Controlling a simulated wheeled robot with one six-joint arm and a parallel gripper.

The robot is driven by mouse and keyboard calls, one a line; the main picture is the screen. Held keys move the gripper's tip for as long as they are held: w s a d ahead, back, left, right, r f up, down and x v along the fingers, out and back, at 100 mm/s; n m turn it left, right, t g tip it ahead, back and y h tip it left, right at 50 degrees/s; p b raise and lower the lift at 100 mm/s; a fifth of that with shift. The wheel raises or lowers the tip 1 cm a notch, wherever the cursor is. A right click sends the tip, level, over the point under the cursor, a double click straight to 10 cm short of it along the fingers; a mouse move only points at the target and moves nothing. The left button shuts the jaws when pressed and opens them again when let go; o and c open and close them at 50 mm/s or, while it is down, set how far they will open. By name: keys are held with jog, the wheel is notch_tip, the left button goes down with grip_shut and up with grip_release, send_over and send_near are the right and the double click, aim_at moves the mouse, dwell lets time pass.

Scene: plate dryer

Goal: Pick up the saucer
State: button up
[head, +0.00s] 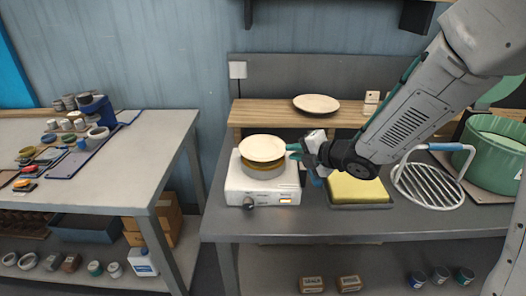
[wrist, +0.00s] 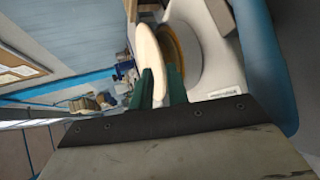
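A cream saucer (head: 262,147) lies on top of a yellowish dish (head: 247,164) on a white appliance (head: 262,190) with a dark knob. My gripper (head: 294,150) is at the right edge of the saucer. In the wrist view the cream saucer (wrist: 148,56) shows nearly edge-on, with the yellowish dish (wrist: 174,46) beside it. The green fingertips of my gripper (wrist: 160,86) stand apart, with the saucer's near rim in the gap between them. I cannot tell whether either finger touches the rim.
Another cream plate (head: 316,103) lies on the wooden shelf (head: 255,113) behind. A yellow-topped tray (head: 358,190), a wire rack (head: 430,185) and a green pot (head: 495,155) stand to the right. A cluttered table (head: 140,150) is at the left, across a gap.

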aim_at(263, 151)
jog(key=x, duration=0.5)
jog(key=shift+w+d+f, duration=0.1)
jog(key=shift+w+d, duration=0.1)
jog(key=shift+w, duration=0.1)
grip_shut()
